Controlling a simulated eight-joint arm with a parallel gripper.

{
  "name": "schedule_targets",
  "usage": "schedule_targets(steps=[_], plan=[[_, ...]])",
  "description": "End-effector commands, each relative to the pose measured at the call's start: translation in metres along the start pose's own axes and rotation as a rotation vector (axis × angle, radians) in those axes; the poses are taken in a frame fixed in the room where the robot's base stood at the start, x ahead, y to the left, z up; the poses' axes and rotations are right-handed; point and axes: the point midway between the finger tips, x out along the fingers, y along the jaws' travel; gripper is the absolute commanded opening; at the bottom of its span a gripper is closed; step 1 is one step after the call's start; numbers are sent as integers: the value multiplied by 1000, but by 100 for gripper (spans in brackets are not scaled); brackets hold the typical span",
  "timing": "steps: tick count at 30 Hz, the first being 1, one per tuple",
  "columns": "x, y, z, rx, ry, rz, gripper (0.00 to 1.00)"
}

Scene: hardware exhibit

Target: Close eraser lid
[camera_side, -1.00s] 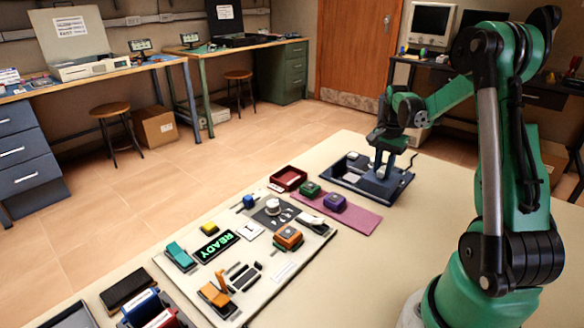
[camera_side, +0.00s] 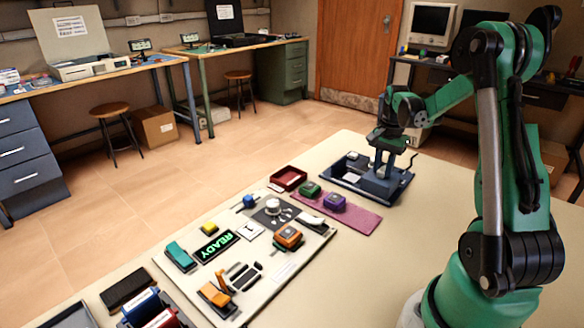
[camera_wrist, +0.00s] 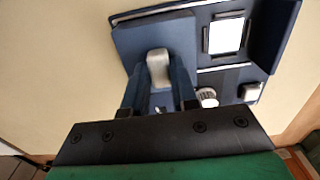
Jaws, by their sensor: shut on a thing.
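The eraser is a dark blue, tray-like case (camera_side: 338,186) at the far end of the table. It has open compartments, and a white square pad (camera_wrist: 226,35) shows inside one in the wrist view. The lid looks like a flat blue block (camera_wrist: 127,43) on one part of the case, with a pale grey knob (camera_wrist: 158,66) on top. It shows in the side view as a blue block (camera_side: 371,187). My gripper (camera_wrist: 159,82) points down over this block, its fingers on either side of the knob and shut on it. The fingertips partly hide the knob.
A magenta mat (camera_side: 362,219) with a green and a purple block lies in front of the case. A dark red tray (camera_side: 288,177) stands left of it. A pale panel (camera_side: 283,272) with several parts lies nearer. The table right of the case is clear.

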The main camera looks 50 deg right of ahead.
Motion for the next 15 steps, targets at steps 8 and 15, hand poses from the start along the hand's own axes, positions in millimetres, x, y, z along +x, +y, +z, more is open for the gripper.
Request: schedule_targets(steps=[8, 15], plan=[[0, -22, 0, -5, -1, 0, 0], [-1, -71, -1, -3, 1, 0, 0]])
